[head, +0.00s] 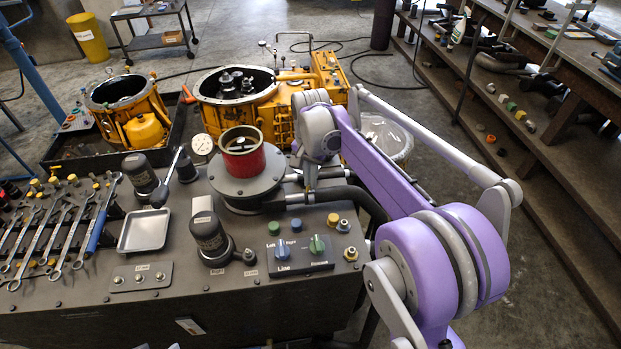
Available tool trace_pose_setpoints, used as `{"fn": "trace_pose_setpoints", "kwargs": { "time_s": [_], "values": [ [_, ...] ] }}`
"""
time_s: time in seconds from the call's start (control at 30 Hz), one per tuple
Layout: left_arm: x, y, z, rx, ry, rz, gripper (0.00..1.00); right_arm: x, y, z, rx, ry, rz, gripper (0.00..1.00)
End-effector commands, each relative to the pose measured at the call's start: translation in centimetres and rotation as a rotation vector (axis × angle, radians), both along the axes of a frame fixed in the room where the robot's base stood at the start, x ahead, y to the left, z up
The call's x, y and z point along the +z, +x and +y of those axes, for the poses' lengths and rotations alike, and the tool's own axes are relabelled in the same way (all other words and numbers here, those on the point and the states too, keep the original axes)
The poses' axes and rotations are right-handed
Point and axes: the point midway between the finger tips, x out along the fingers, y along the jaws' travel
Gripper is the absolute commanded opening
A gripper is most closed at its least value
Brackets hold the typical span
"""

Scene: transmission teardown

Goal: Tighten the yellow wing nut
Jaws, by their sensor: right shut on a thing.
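I cannot make out for sure which part is the yellow wing nut. Two small yellow fittings sit on the right side of the dark bench top: one yellow fitting (333,220) behind the switch panel, and a brass-yellow fitting (350,254) nearer its right edge. My right gripper (310,188) points down at the hose fittings right of the red cylinder (243,153). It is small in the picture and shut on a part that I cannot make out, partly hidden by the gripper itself. My left gripper is not in view.
Two black hoses (340,194) run close to my right gripper. A switch panel (300,262), a grey tray (144,230), several wrenches (62,235) and black cylinders stand on the bench. Yellow transmission housings (300,115) stand behind. A shelf (545,140) is at right.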

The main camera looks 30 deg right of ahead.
Motion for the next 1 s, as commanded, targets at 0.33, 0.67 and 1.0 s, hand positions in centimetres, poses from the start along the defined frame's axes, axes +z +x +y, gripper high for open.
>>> {"fn": "trace_pose_setpoints", "kwargs": {
  "time_s": [0.33,0.67,1.0],
  "values": [
    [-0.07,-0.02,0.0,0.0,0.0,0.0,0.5,0.02,0.0,0.0,-0.327,0.0,0.0,0.0],
    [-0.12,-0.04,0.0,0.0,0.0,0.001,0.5,0.03,0.01,0.01,-0.63,0.0,0.0,0.0],
    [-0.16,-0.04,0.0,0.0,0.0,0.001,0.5,0.04,0.01,0.0,-0.854,0.0,0.0,0.0]
  ]
}}
